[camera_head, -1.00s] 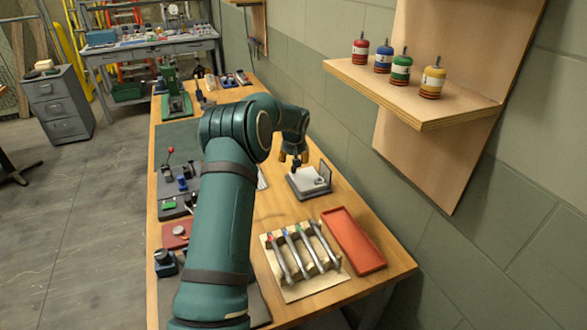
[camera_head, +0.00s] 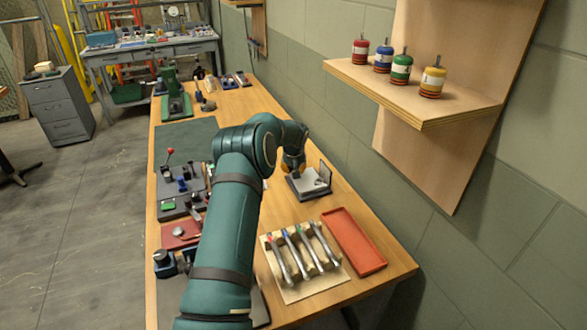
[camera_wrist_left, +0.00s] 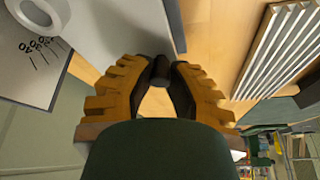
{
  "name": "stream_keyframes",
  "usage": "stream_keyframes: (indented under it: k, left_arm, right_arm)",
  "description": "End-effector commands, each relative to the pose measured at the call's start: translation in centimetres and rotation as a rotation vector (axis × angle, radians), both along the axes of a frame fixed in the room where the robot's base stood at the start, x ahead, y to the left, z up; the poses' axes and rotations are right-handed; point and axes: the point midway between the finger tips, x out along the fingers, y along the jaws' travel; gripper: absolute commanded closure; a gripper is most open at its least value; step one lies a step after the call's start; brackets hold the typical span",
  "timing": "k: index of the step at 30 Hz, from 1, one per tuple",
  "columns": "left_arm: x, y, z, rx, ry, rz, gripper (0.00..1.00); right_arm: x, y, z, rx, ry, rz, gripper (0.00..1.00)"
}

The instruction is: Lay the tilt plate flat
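The tilt plate (camera_head: 316,183) is a light grey plate on a dark base on the right of the bench, beyond the tool rack; its exact tilt is hard to tell. A dark-framed panel (camera_head: 325,173) stands upright at its right. My left gripper (camera_head: 293,170) is low at the plate's far left edge. In the left wrist view the left gripper's orange fingers (camera_wrist_left: 162,72) close from both sides on a short dark post (camera_wrist_left: 161,71). The grey plate (camera_wrist_left: 115,25) lies beside them, with a white ring (camera_wrist_left: 58,12) at upper left. My right gripper is not in view.
A tool rack (camera_head: 293,268) with several handled tools and a red tray (camera_head: 353,240) lie nearer on the bench. Switch blocks (camera_head: 178,185) and a red plate (camera_head: 180,233) line the left side.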

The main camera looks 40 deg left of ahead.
Motion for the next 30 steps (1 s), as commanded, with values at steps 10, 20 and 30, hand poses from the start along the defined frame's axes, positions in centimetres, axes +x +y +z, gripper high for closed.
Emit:
stream_keyframes:
  k: [10,20,30]
  left_arm:
    - [0.0,0.0,0.0,0.0,-0.001,0.0,1.0]
    - [0.0,-0.1,-0.9,-0.085,0.041,0.001,1.0]
    - [-0.1,-0.1,-1.0,-0.084,0.041,0.001,0.5]
  right_arm:
    - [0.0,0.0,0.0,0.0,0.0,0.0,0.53]
    - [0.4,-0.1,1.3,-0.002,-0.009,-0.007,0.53]
    - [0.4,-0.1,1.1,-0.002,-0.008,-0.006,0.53]
